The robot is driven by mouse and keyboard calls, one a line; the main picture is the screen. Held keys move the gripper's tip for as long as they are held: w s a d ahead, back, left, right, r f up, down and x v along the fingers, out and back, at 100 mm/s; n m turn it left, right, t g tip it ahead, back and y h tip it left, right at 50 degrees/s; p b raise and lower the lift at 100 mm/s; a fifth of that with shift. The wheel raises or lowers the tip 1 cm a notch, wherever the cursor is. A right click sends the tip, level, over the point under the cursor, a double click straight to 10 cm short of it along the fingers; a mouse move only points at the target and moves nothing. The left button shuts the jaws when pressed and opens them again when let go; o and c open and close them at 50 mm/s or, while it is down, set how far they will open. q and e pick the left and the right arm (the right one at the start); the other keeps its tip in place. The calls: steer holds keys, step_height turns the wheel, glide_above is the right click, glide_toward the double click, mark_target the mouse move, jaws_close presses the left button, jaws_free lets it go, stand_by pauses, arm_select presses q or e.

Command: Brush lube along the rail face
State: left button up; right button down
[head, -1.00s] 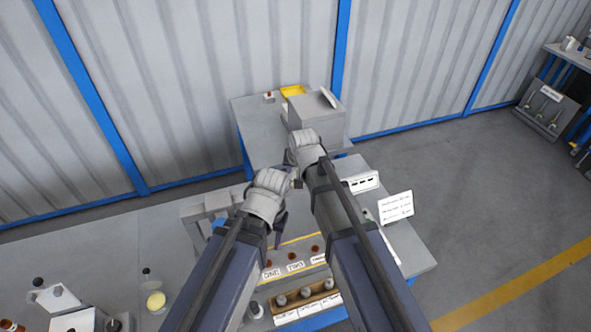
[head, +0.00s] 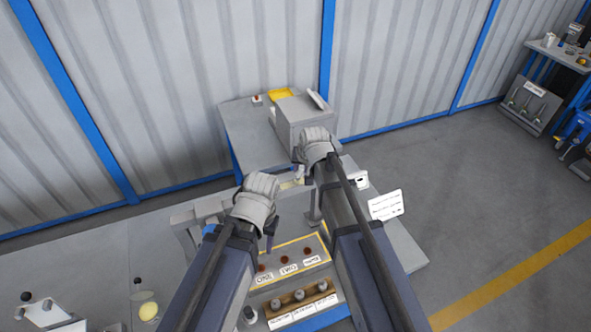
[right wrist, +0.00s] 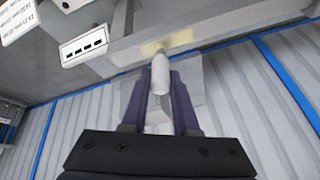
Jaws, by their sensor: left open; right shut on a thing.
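My right gripper (head: 307,178) is shut on a white brush (right wrist: 160,75), which sticks out between its fingers. The brush end is at the grey rail (right wrist: 205,38), against or very near its face; I cannot tell which. A pale yellow smear (right wrist: 152,47) is on the face by the brush end. In the head view the rail (head: 208,207) is a raised grey bar on the bench, partly hidden by my arms. My left gripper (head: 268,238) is open and empty in front of the rail. A round dish of yellow stuff (head: 148,311) stands at lower left.
A yellow-edged panel with red knobs and labels (head: 316,243) lies between my arms, with a wooden holder of several pegs (head: 283,302) before it. A grey box (head: 303,118) stands behind. A white sign (head: 386,205) and a slotted white block (right wrist: 84,46) are at right.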

steer(key=shift+d, duration=0.3)
steer(key=shift+w+d, duration=0.1)
steer(key=d, duration=0.1)
steer(key=w+d, duration=0.1)
steer(key=d, duration=0.1)
steer(key=shift+r, duration=0.1)
step_height(320, 180, up, 6)
steer(key=p, duration=0.6)
stand_by(0.3)
step_height(320, 180, up, 3)
steer(key=p, duration=0.3)
